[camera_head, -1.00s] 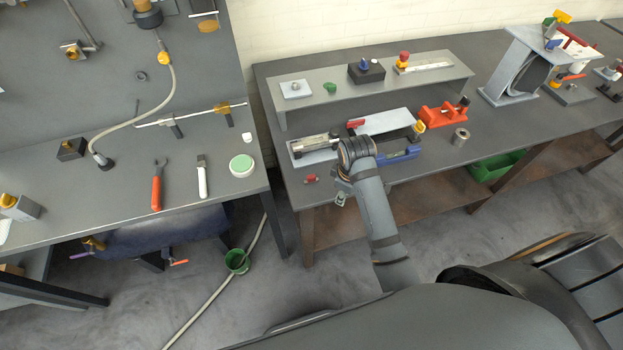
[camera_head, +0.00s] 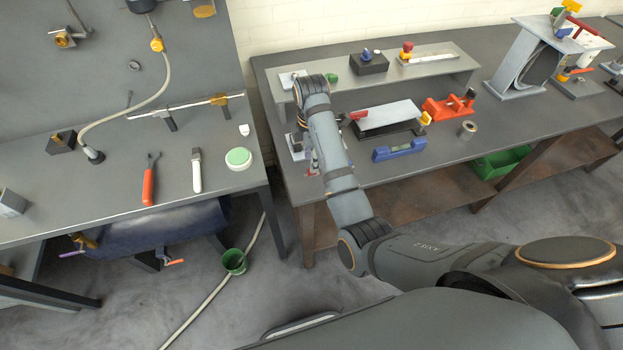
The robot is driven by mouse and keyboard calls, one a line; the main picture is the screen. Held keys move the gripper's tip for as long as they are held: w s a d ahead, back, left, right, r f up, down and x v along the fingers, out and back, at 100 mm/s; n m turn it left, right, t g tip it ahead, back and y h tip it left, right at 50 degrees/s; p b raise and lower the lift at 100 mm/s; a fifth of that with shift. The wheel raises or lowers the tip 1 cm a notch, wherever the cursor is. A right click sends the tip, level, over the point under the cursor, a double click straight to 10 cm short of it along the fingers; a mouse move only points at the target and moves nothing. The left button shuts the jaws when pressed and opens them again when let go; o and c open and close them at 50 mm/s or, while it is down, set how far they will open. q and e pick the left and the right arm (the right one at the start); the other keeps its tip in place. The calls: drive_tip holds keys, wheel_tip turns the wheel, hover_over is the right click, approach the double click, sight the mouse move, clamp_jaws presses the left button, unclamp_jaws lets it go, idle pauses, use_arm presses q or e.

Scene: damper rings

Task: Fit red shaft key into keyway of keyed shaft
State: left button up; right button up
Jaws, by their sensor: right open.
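A small red piece, likely the red shaft key (camera_head: 312,170), lies near the front left edge of the right bench, partly covered by my right arm. The keyed shaft is mostly hidden behind my right forearm and wrist; a pale plate (camera_head: 294,146) in that spot shows at the arm's left side. My right gripper (camera_head: 301,132) points down beside this plate, behind the red piece. It is open, but its fingertips are largely hidden by my own arm. My left gripper is out of view.
A raised grey shelf (camera_head: 434,73) runs along the back of the right bench. A pale block with a red part (camera_head: 359,115), a blue level (camera_head: 399,150) and an orange fixture (camera_head: 448,107) stand right of my arm.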

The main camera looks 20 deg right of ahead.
drive_tip(key=shift+s+f, duration=0.1)
drive_tip(key=shift+f, duration=2.55)
clamp_jaws()
